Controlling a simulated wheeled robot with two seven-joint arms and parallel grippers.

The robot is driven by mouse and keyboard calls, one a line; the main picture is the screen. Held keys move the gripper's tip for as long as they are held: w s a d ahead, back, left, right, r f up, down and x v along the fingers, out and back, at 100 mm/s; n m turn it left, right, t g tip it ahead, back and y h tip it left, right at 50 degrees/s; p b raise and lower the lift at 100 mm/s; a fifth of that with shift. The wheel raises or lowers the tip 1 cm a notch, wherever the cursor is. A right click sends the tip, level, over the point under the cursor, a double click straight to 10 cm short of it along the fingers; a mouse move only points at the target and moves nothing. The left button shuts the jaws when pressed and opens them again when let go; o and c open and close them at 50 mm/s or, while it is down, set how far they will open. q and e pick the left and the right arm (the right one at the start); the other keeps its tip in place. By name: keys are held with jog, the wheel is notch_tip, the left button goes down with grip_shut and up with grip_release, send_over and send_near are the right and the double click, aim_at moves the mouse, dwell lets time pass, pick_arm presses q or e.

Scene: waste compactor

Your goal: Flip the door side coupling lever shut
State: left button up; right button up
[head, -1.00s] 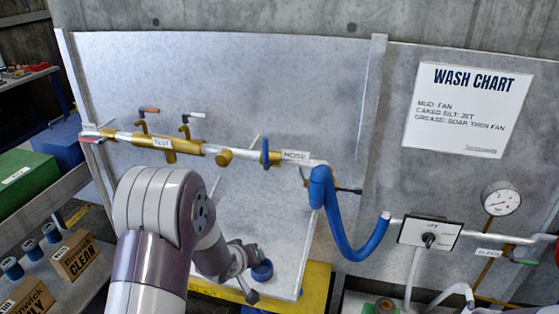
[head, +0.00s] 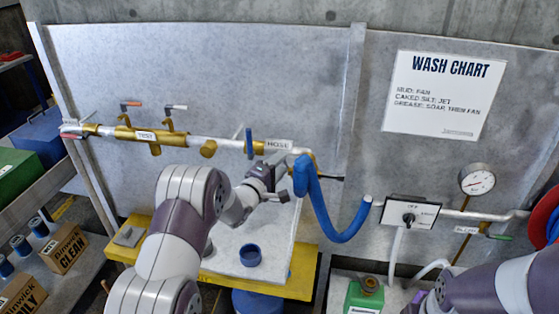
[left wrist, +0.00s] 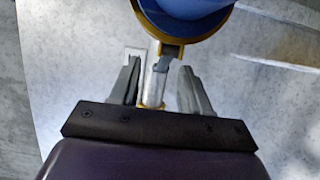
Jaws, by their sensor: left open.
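The blue hose (head: 318,205) hangs in a loop from a brass coupling at the end of the pale wall pipe, beside the HOSE label. A dark lever (head: 331,178) sticks out to the right of the coupling. My left gripper (head: 272,172) is just left of the coupling and covers part of it. In the left wrist view the blue hose end (left wrist: 190,12) sits in a yellow collar (left wrist: 215,38).
A blue upright handle (head: 249,143) and brass valves (head: 154,135) are on the pipe to the left. A yellow bench (head: 300,275) with a blue cup (head: 250,255) is below. The switch box (head: 410,213) and gauge (head: 477,180) are to the right.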

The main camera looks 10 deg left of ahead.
pick_arm(q)
jog(key=shift+w+a+f, duration=0.1)
jog(key=shift+w, duration=0.15)
grip_shut()
jog(key=shift+w+d+m+g+h, duration=0.2)
jog(key=shift+m+g+h, duration=0.3)
jog(key=shift+m+h, duration=0.35)
jog(key=shift+w+d+m+g+h, duration=0.2)
jog(key=shift+m+g+h, duration=0.35)
jog(key=shift+h, duration=0.5)
grip_release()
